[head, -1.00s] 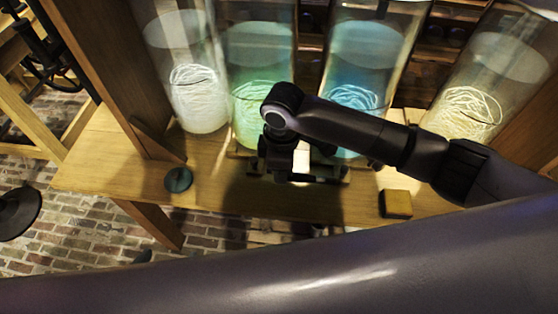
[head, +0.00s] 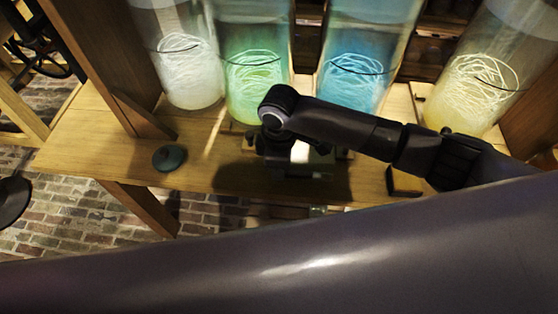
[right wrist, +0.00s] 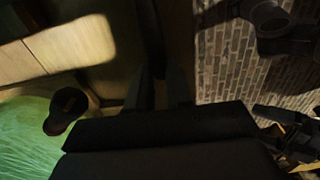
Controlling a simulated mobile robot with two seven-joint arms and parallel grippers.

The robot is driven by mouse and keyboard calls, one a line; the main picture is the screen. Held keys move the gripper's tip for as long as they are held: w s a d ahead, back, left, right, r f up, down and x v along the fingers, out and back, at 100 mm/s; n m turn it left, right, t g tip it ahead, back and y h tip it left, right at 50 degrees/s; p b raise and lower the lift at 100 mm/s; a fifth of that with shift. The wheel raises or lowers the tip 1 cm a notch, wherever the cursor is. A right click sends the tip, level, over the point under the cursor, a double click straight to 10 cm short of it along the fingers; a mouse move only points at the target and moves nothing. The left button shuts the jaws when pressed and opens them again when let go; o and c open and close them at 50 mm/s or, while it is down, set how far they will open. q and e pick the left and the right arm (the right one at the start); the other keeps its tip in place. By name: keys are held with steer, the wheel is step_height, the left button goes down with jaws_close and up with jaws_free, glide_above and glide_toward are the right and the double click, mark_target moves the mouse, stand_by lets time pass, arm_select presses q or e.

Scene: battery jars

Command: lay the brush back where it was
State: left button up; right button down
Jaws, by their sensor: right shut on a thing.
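My right gripper (head: 297,168) hangs over the wooden bench (head: 225,180), in front of the green and blue jars. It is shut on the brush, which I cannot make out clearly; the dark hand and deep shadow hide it. In the right wrist view the fingers (right wrist: 160,92) show as dark shapes, with the bench on one side and brick floor on the other. I cannot tell whether the brush touches the bench. My left gripper is not in view.
Glass jars with white (head: 188,75), green (head: 257,85), blue (head: 355,85) and yellow (head: 475,92) coils stand along the back. A teal disc (head: 169,158) lies at the left. A block (head: 404,182) at the right is partly behind my arm.

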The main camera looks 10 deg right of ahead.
steer(key=shift+f, duration=0.5)
steer(key=c, duration=0.9)
jaws_free()
steer(key=shift+c, duration=0.2)
steer(key=shift+r+p, duration=0.35)
steer(key=shift+r, duration=3.25)
